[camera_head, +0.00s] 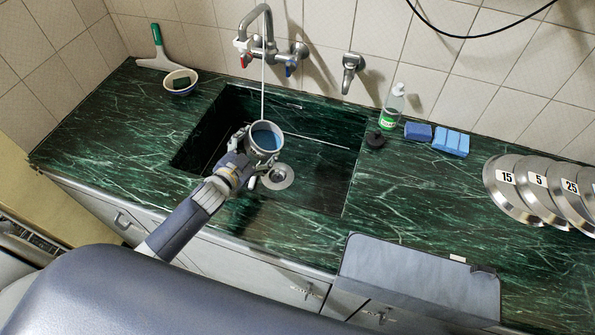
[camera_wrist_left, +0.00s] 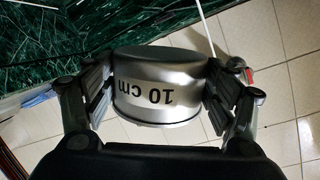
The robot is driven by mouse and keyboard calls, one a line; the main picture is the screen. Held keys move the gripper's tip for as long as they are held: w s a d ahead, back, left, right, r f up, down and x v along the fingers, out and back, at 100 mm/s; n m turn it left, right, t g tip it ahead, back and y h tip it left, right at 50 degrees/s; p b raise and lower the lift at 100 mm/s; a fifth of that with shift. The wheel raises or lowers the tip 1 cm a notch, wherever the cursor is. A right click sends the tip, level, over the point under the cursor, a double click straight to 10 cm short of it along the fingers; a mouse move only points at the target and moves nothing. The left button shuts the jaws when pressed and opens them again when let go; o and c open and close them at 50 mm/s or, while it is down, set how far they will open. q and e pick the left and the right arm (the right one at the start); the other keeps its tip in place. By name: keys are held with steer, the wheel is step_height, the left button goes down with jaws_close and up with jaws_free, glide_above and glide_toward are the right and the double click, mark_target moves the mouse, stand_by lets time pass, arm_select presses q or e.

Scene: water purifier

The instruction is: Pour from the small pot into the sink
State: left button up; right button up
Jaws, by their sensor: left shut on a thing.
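The small pot (camera_head: 265,138) is a silver metal pot with blue water inside. It is held over the sink (camera_head: 318,165), below the tap (camera_head: 262,40), and a thin stream of water runs down from the tap to the pot. My left gripper (camera_head: 247,146) is shut around the pot's side. In the left wrist view the pot (camera_wrist_left: 160,75) carries the label "10 cm", and the fingers of the left gripper (camera_wrist_left: 160,92) press on both sides of it. The pot looks about upright. My right gripper is not in view.
A soap bottle (camera_head: 392,107), blue sponges (camera_head: 450,141) and numbered metal discs (camera_head: 540,190) are on the right. The green counter (camera_head: 400,200) right of the sink has free room.

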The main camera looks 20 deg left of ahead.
mark_target(268, 158)
arm_select(q)
steer(key=shift+w+d+f+m, duration=0.1)
steer(key=shift+d+m, duration=0.2)
steer(key=shift+d+f+m+y+b, duration=0.1)
steer(key=shift+d+m+y+b, duration=0.2)
steer(key=shift+d, duration=0.2)
steer(key=shift+d+f+m+b, duration=0.3)
steer(key=shift+d+m+b, duration=0.1)
steer(key=shift+m, duration=0.2)
stand_by(0.9)
steer(key=shift+d+f+m+y+b, duration=0.2)
steer(key=shift+f+m+y+b, duration=0.5)
steer(key=shift+f+b, duration=0.4)
stand_by(0.4)
steer(key=shift+d+f+m+g+y+b, duration=0.2)
steer(key=shift+f+m+g+y+b, duration=0.15)
steer(key=shift+m, duration=0.25)
stand_by(0.8)
steer(key=shift+d+r+m+y+p, duration=0.35)
steer(key=shift+r+m+y, duration=0.1)
steer(key=shift+m, duration=0.15)
stand_by(0.8)
steer(key=shift+w+d+f+m+y+b, duration=0.15)
steer(key=shift+d+f+m+b, duration=0.15)
steer(key=shift+d, duration=0.2)
steer(key=shift+s+d+f+m+y+b, duration=0.1)
steer(key=shift+d+m+y+b, duration=0.05)
steer(key=shift+d+m, duration=0.3)
stand_by(0.5)
